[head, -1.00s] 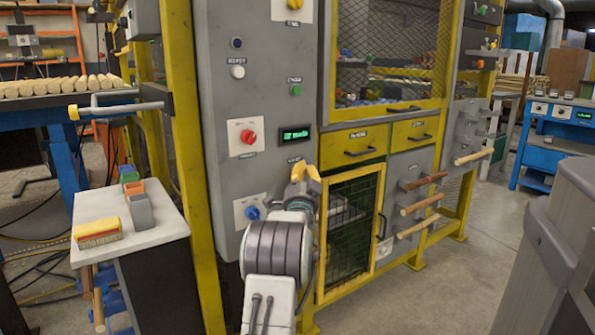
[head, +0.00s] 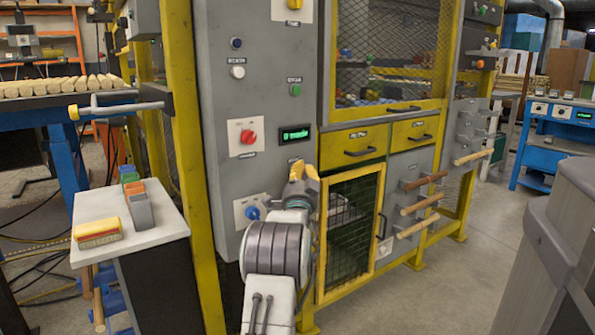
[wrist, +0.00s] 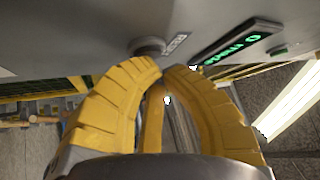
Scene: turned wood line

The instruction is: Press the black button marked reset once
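The black button (wrist: 148,46) is a dark round knob on the grey panel, at the top middle of the wrist view, with a small label plate (wrist: 176,43) beside it. My gripper (wrist: 161,72) has its yellow fingers brought together at the tips, with nothing between them. The tips are just short of the button in the wrist view; whether they touch it I cannot tell. In the head view my gripper (head: 300,181) is in front of the panel, below the lit display (head: 294,134), and largely hides the button. The display reads like "0 made".
The grey panel (head: 225,100) also carries a red knob (head: 248,136), a blue knob (head: 252,213), a white button (head: 237,72) and a green button (head: 295,90). A mesh door (head: 350,230) and yellow drawers (head: 353,140) are to the right. A small table (head: 150,232) stands left.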

